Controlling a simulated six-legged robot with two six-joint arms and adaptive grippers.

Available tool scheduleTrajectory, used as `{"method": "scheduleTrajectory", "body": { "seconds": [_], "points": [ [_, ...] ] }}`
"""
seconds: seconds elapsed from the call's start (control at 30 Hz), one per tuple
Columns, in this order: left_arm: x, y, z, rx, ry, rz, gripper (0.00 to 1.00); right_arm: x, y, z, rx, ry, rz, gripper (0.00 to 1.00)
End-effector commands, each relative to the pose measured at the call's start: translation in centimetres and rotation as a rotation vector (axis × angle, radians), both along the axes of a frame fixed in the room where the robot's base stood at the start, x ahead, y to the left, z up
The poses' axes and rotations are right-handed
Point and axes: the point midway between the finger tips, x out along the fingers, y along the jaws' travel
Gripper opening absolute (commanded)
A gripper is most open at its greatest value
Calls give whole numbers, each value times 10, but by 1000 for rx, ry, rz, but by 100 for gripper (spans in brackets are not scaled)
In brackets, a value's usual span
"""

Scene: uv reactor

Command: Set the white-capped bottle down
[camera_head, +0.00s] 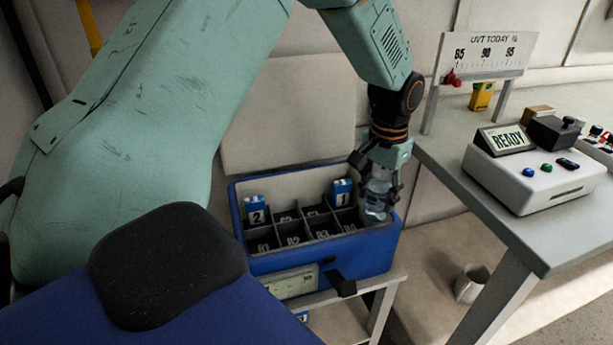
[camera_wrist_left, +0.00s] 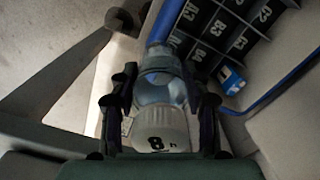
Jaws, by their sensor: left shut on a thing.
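My left gripper (camera_head: 378,188) is shut on a clear bottle (camera_head: 375,207). In the head view the bottle appears at the right end of the blue crate (camera_head: 330,262), in front of its rim; I cannot tell whether it touches the crate. In the left wrist view the bottle (camera_wrist_left: 161,90) sits between the fingers of my left gripper (camera_wrist_left: 160,105), its white cap (camera_wrist_left: 160,130) marked 8 facing the camera. The crate's blue rim (camera_wrist_left: 163,22) shows just beyond the bottle. My right gripper is not in view.
The crate has dark labelled compartments; a blue-and-white box marked 2 (camera_head: 256,211) and one marked 1 (camera_head: 342,192) stand in it. To the right is a grey table (camera_head: 450,185) with a READY console (camera_head: 535,175) and a UVT TODAY sign (camera_head: 488,53). A cup (camera_head: 471,284) is below.

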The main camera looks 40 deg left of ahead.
Motion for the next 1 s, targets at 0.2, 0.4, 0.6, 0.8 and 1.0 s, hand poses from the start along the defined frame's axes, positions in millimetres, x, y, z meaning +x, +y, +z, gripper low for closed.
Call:
{"method": "scheduleTrajectory", "body": {
  "seconds": [0.2,0.4,0.6,0.8,1.0],
  "points": [
    [12,74,-33,-2,1,62,3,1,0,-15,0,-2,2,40],
    [9,128,-53,0,1,107,3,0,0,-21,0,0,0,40],
    [5,150,-64,1,2,124,3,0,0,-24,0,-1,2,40],
    [4,152,-100,2,3,123,3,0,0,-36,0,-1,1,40],
    [4,153,-122,2,1,123,3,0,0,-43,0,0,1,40]
  ]
}}
